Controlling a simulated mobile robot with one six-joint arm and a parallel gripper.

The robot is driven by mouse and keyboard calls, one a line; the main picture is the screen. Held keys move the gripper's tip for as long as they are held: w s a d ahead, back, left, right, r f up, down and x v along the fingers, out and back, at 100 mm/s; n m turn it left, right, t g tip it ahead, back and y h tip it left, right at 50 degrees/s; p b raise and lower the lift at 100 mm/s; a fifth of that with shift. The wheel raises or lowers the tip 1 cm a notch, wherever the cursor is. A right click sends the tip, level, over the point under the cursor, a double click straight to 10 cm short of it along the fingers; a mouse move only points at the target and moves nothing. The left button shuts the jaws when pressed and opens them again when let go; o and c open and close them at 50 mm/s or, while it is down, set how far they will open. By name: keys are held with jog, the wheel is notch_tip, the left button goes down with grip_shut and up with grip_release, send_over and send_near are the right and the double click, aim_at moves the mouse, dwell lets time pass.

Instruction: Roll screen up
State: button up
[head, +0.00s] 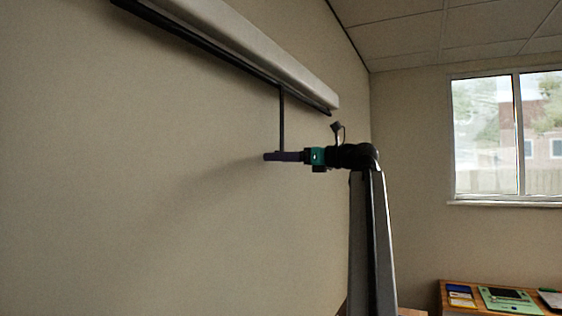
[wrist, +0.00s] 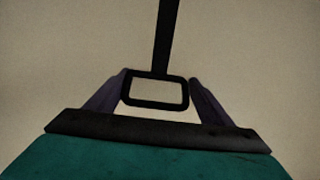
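The projection screen's pale housing (head: 235,36) runs along the upper wall. The screen's black bottom bar (head: 225,47) lies close along the housing's underside, and no screen cloth shows below it. A black strap (head: 282,120) hangs from the bar, also seen in the wrist view (wrist: 167,35). It ends in a black rectangular handle (wrist: 155,104). My gripper (head: 270,156) is at the strap's lower end. In the wrist view its purple fingers (wrist: 157,80) lie along both sides of the handle and appear shut on it. The handle is hidden by the fingers in the head view.
The wall (head: 110,190) below the housing is bare. A window (head: 507,135) with a sill is on the right wall. A wooden table (head: 455,305) with books and trays stands at the lower right. There is free air around my gripper.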

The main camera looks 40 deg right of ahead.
jog(key=shift+w+a+f, duration=0.15)
jog(key=shift+a, duration=0.05)
jog(key=b+v, duration=0.5)
jog(key=v, duration=0.9)
jog(key=shift+b, duration=0.35)
jog(key=shift+w, duration=0.1)
